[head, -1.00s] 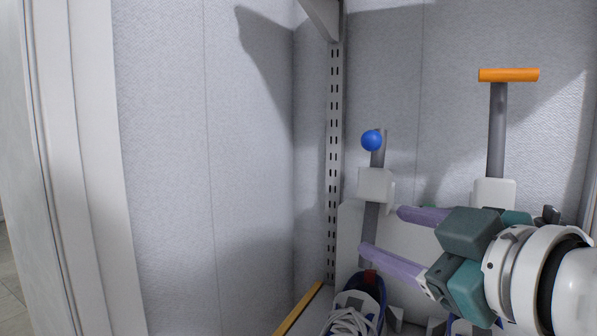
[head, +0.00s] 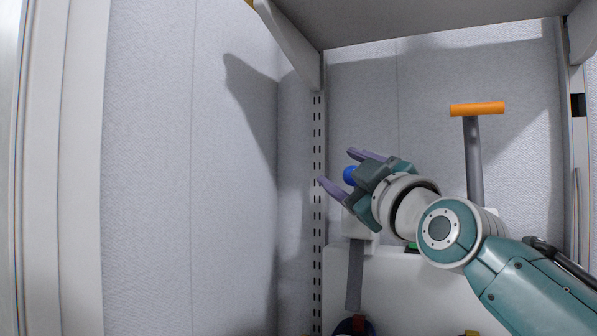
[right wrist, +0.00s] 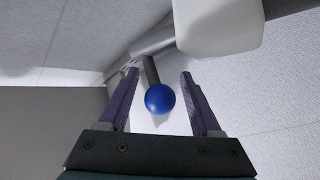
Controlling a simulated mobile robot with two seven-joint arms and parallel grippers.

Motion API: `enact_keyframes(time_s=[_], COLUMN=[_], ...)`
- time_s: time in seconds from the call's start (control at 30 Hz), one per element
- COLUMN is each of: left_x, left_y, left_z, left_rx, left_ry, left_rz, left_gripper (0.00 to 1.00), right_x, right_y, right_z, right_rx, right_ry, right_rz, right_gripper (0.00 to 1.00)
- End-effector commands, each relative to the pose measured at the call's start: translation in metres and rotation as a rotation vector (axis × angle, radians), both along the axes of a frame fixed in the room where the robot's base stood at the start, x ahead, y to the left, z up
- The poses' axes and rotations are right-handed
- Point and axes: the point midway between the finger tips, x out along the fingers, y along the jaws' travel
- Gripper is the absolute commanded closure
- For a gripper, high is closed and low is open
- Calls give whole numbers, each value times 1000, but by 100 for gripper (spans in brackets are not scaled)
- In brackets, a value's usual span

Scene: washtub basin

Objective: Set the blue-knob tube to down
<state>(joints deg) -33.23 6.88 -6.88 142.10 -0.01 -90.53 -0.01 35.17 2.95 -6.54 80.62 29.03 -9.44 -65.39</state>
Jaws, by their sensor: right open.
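The blue knob (head: 349,176) of the grey tube (head: 355,275) shows just behind my right gripper (head: 342,169). The tube runs down through a white block (head: 361,228), which the gripper partly hides. In the right wrist view the blue knob (right wrist: 160,98) lies between the two purple fingers of my right gripper (right wrist: 160,75). The fingers are open, with a gap on each side of the knob. The white block (right wrist: 215,25) shows beyond the fingers at the upper right. My left gripper is not in view.
A second grey tube with an orange T-handle (head: 477,109) stands to the right. A grey shelf (head: 420,20) hangs overhead on a slotted rail (head: 317,140). A white panel (head: 400,290) stands behind the tubes. A shoe (head: 353,326) is low down. The left wall is clear.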

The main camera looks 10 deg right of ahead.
Motion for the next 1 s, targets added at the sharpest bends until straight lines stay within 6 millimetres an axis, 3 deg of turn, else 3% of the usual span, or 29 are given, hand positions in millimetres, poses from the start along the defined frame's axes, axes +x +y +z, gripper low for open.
enact_keyframes(time_s=[0.4,1.0], left_x=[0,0], left_y=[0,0], left_z=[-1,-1], left_rx=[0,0], left_ry=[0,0], left_rz=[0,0], left_gripper=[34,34], right_x=[7,6], right_y=[1,1], right_z=[2,2], right_rx=[1,1], right_ry=[0,1], right_rz=[0,0], right_gripper=[36,100])
